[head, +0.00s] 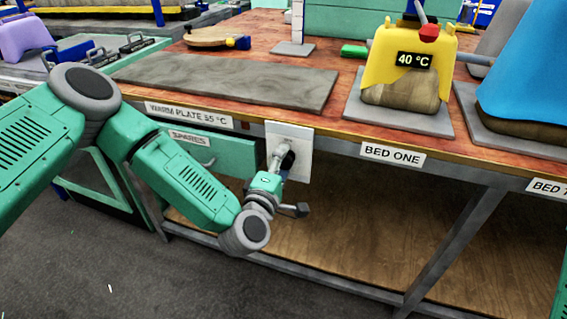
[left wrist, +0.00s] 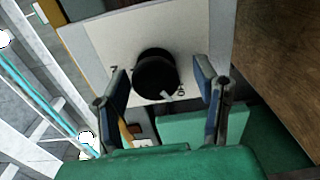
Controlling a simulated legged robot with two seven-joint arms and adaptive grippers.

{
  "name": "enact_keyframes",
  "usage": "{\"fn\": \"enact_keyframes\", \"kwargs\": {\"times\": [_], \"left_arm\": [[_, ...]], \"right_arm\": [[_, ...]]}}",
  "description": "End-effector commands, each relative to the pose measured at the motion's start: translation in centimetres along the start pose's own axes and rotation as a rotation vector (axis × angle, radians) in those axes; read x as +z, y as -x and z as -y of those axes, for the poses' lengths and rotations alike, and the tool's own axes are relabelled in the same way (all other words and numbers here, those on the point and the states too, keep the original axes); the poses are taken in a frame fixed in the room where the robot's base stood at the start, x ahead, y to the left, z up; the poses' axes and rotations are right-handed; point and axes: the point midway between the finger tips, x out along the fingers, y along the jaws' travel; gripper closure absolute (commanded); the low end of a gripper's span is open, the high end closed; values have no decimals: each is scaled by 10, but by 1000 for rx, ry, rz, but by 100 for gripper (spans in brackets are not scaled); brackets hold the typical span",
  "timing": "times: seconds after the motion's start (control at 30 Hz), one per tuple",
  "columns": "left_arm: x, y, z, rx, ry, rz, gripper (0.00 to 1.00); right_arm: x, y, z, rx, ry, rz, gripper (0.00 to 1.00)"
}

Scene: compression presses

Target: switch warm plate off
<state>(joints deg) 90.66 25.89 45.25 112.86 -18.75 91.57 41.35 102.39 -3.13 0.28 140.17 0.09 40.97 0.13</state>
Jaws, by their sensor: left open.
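The warm plate (head: 225,80) is a flat grey slab on the bench top, with a label (head: 190,115) reading 55 °C on the edge below. A white switch panel (head: 298,138) hangs on the bench front. It carries a round black knob (left wrist: 156,73) with a white pointer mark at its lower right; small marks on the panel (left wrist: 95,35) are too blurred to read. My left gripper (head: 283,165) is at the panel. In the left wrist view its open fingers (left wrist: 163,88) stand either side of the knob, with gaps visible; contact cannot be told. My right gripper is not in view.
A green drawer (head: 225,155) labelled spares is left of the panel. A yellow press (head: 412,60) showing 40 °C stands above the bed one label (head: 392,155). A blue press (head: 525,75) is further right. A wooden shelf (head: 350,235) lies under the bench.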

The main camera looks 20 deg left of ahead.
Motion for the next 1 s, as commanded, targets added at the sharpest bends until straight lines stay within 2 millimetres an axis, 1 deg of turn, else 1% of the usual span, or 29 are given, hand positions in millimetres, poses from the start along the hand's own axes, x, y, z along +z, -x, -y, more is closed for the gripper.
{"fn": "enact_keyframes", "kwargs": {"times": [0.13,0.4,0.53,0.7,1.0], "left_arm": [[0,21,0,-2,1,2,45],[1,79,3,-7,1,4,45],[1,100,3,-7,1,4,45],[0,115,3,-7,0,2,45],[0,117,3,-5,0,1,45]], "right_arm": [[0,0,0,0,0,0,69],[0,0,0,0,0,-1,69],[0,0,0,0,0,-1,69],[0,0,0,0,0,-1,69],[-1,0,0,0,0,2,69]]}}
